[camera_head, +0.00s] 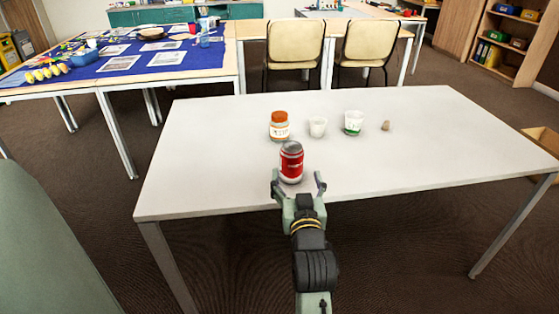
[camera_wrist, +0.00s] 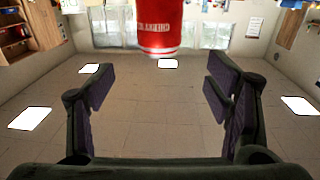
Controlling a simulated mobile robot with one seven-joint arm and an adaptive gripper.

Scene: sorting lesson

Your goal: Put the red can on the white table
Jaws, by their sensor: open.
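The red can (camera_head: 291,165) with a grey top stands upright on the white table (camera_head: 220,150), close to its front edge. My gripper (camera_head: 299,183) is open at the front edge, its two fingers apart and the can just beyond them. In the wrist view the open fingers (camera_wrist: 160,82) have nothing between them. That view seems upside down, with the ceiling filling the lower part. The can (camera_wrist: 158,25) shows there at the top middle, partly cut off by the frame, ahead of the fingers. I cannot tell whether a finger touches it.
Behind the can stand an orange-lidded jar (camera_head: 279,127), a white cup (camera_head: 317,127), a green-and-white cup (camera_head: 354,123) and a small brown object (camera_head: 386,126). The table's left and right parts are clear. Two chairs (camera_head: 294,45) stand behind; a blue-covered table (camera_head: 150,58) is back left.

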